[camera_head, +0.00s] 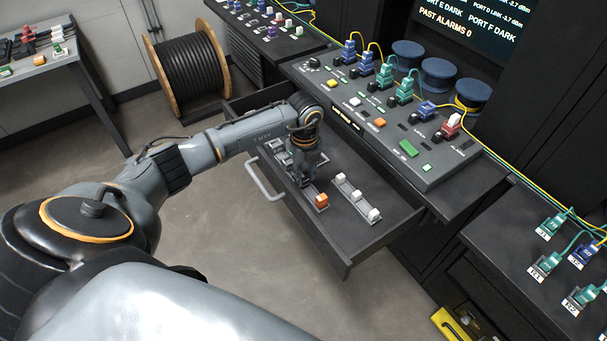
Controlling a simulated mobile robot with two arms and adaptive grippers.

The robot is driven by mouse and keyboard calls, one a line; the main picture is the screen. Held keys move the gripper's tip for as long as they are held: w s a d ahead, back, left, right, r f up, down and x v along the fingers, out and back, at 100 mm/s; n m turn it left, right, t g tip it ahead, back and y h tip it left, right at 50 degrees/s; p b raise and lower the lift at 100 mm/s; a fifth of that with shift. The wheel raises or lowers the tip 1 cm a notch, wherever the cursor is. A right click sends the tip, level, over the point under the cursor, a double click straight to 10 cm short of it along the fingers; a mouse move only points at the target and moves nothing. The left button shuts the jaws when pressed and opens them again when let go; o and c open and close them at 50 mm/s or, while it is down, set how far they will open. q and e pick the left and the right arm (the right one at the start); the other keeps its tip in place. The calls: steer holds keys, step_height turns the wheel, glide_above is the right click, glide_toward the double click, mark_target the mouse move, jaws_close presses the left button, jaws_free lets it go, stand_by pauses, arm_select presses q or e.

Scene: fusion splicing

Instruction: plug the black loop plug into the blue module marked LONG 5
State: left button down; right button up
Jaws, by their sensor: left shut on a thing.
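My left gripper (304,183) points down into the open drawer (345,262). It is shut on a small dark piece at the left rack, which looks like the black loop plug but is mostly hidden by the fingers. An orange-topped plug (321,200) sits just in front of the fingertips in the same rack. Blue modules stand on the sloped console: one (349,52) at the back, one (366,63) beside it and one (427,109) nearer the right end. I cannot read a LONG 5 marking on any of them. My right gripper is out of view.
A second drawer rack holds white-topped plugs (357,196). The console (437,176) overhangs the drawer's back. Yellow and green fibres run along its rear, near blue spools (438,75). A side shelf (490,236) at right carries more modules. A cable reel (188,72) stands on the floor.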

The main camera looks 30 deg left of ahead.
mark_target(305, 174)
arm_select(q)
steer(key=shift+r+p, duration=1.8)
steer(key=shift+r, duration=0.65)
